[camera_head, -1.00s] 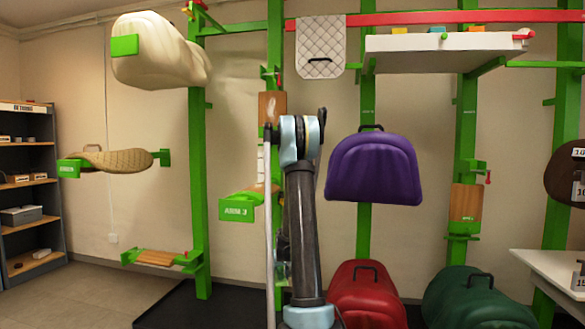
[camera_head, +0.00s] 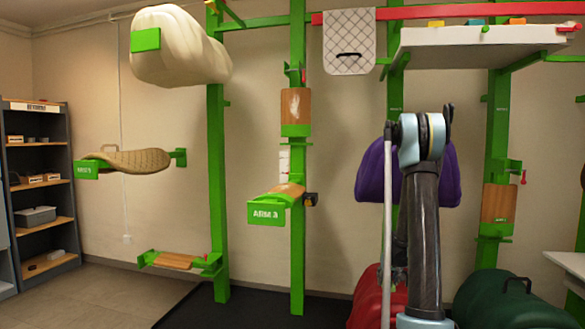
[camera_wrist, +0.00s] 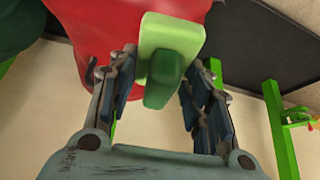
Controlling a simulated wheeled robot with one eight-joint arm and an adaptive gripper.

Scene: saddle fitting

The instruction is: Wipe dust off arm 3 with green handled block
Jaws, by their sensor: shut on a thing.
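Arm 3 (camera_head: 288,192) is a short bracket with a wooden top and a green front plate marked "ARM 3" (camera_head: 267,213), on a green post left of centre in the head view. I cannot make out dust on it. The block (camera_wrist: 172,38) is light green with a dark green handle (camera_wrist: 165,82) and shows in the wrist view. My gripper (camera_wrist: 160,88) is shut on that handle, one finger on each side. In the head view my arm stands to the right of arm 3, and the gripper is not clearly visible there.
A purple saddle (camera_head: 371,175) hangs behind my arm. A red saddle (camera_head: 366,300) and a dark green saddle (camera_head: 500,300) are low on the right. A cream saddle (camera_head: 175,50) hangs upper left. The space in front of arm 3 looks clear.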

